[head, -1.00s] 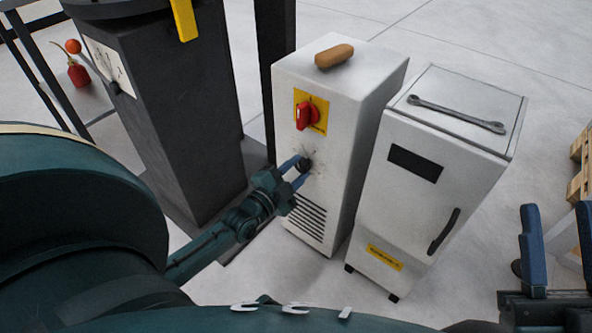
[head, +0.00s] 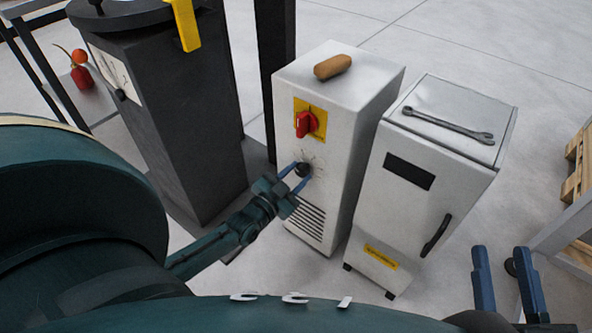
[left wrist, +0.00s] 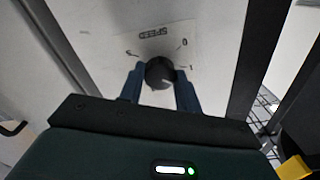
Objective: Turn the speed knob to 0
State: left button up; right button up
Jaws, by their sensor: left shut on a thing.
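The speed knob (head: 303,170) is a small black round knob on the front of a white cabinet (head: 335,190), below a red switch. In the left wrist view the knob (left wrist: 159,72) sits on a pale dial plate (left wrist: 160,45) with the word SPEED and digits, seen upside down. My left gripper (head: 296,173) is shut on the knob, one blue finger on each side, as the left wrist view (left wrist: 160,80) also shows. The knob's pointer is too dark to read. My right gripper (head: 508,285) is at the lower right, its blue fingers apart and nothing between them.
A red rotary switch (head: 306,123) on a yellow plate is just above the knob. A brown oblong object (head: 333,66) lies on the cabinet. A second white cabinet (head: 425,165) with a wrench (head: 447,124) on top stands to the right. A dark column (head: 175,120) stands left.

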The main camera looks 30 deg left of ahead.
pick_arm(q)
jog(key=shift+n, duration=0.6)
jog(key=n+p, duration=0.2)
jog(key=n, duration=0.7)
jog(key=shift+d+n, duration=0.1)
jog(key=shift+n, duration=0.3)
jog(key=shift+n+p, duration=0.3)
jog(key=shift+n, duration=1.1)
pick_arm(e)
jog(key=shift+d+f+h, duration=0.1)
jog(key=shift+d+h, duration=0.1)
jog(key=shift+h, duration=0.1)
pick_arm(q)
jog(key=o, duration=1)
jog(key=shift+c, duration=0.2)
